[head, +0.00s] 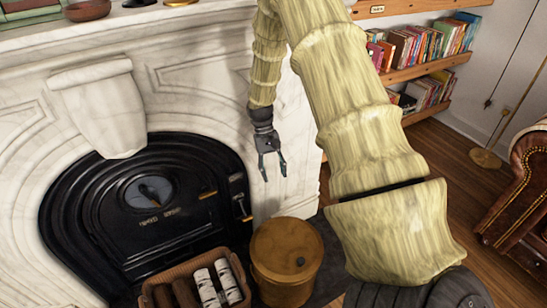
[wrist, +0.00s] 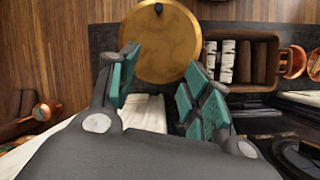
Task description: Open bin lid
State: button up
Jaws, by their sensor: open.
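The bin (head: 281,275) is a round, brass-coloured container standing on the dark hearth in the head view, at the bottom centre.
A basket (head: 168,280) holding logs stands left of the bin, close beside it. The black fireplace insert (head: 110,225) and white marble surround (head: 215,115) are behind. A bookshelf (head: 420,70) stands at the back right and a leather armchair (head: 520,200) at the right edge.

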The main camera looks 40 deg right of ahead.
dwell(0.3)
jog(key=s+a+f+n+t+h+p, duration=0.1)
jog(key=s+a+f+n+t+p, duration=0.2)
jog(key=s+a+f, duration=1.2)
jog(key=s+a+r+n+t+p, duration=0.1)
jog(key=s+a+n+p, duration=0.1)
jog(key=s+a, duration=1)
jog(key=s+p, duration=0.1)
jog(key=s, duration=0.2)
jog(key=shift+s+a+n+t, duration=0.15)
jog(key=shift+s+n+t, duration=0.1)
jog(key=shift+n+t, duration=0.05)
